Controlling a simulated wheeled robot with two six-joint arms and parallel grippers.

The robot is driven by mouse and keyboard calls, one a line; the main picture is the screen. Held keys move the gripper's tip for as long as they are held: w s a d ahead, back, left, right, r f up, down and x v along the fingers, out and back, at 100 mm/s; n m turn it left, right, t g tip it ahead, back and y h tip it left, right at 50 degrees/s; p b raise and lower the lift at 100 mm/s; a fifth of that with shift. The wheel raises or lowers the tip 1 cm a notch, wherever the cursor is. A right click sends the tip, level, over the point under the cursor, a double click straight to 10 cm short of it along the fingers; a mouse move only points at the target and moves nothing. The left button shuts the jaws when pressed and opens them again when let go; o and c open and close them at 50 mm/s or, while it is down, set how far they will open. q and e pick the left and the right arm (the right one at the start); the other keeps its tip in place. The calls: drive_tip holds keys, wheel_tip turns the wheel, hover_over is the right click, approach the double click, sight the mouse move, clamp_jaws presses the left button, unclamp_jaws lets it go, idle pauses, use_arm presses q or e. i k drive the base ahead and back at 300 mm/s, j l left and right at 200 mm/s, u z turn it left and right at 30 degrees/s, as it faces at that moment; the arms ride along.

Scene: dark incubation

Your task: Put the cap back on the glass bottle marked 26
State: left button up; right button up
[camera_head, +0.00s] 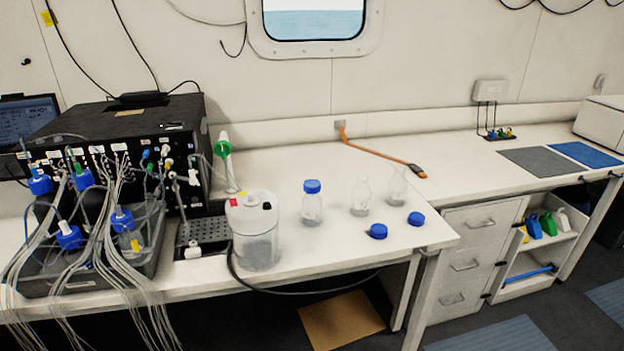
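Three clear glass bottles stand upright on the white bench. The left bottle (312,208) wears a blue cap. The middle bottle (361,198) and the right bottle (397,186) are open. Two loose blue caps lie on the bench in front of them: one cap (377,231) near the middle bottle, the other cap (416,219) further right. No number is readable on any bottle, so I cannot tell which one is marked 26. Neither of my grippers shows in the head view.
A white-lidded clear container (255,232) stands left of the bottles, with a dark cable by its base. A black instrument (130,140) and a grey tray (62,282) of tubed bottles fill the left. An orange strap (380,153) lies behind the bottles.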

sight(311, 205)
drive_tip(key=i+l+u, duration=0.15)
drive_tip(key=l+u, duration=0.5)
drive_tip(key=u, duration=0.2)
drive_tip(key=l+u, duration=0.35)
drive_tip(key=l, duration=2.3)
